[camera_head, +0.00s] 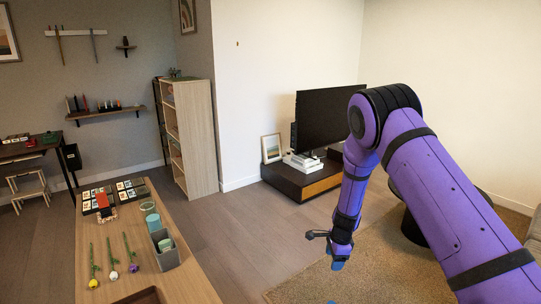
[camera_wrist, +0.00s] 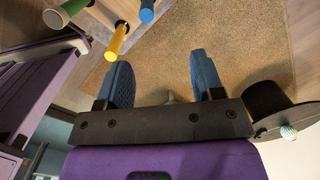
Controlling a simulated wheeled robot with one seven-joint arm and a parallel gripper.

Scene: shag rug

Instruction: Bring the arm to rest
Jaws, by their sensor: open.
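My purple arm fills the right side of the head view, bent at the elbow, with its forearm hanging down over the tan rug (camera_head: 380,272). My gripper (camera_head: 338,265) is at its lower end, to the right of the long wooden table (camera_head: 185,262). In the wrist view my gripper (camera_wrist: 160,65) shows two blue fingers spread wide apart with nothing held between them. The rug (camera_wrist: 185,30) lies beyond the fingers.
A low TV stand (camera_head: 303,180) and a bookshelf (camera_head: 190,135) are at the back. A dark round object (camera_head: 412,226) is partly behind my arm. Yellow (camera_wrist: 117,42), blue and green rods show in the wrist view.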

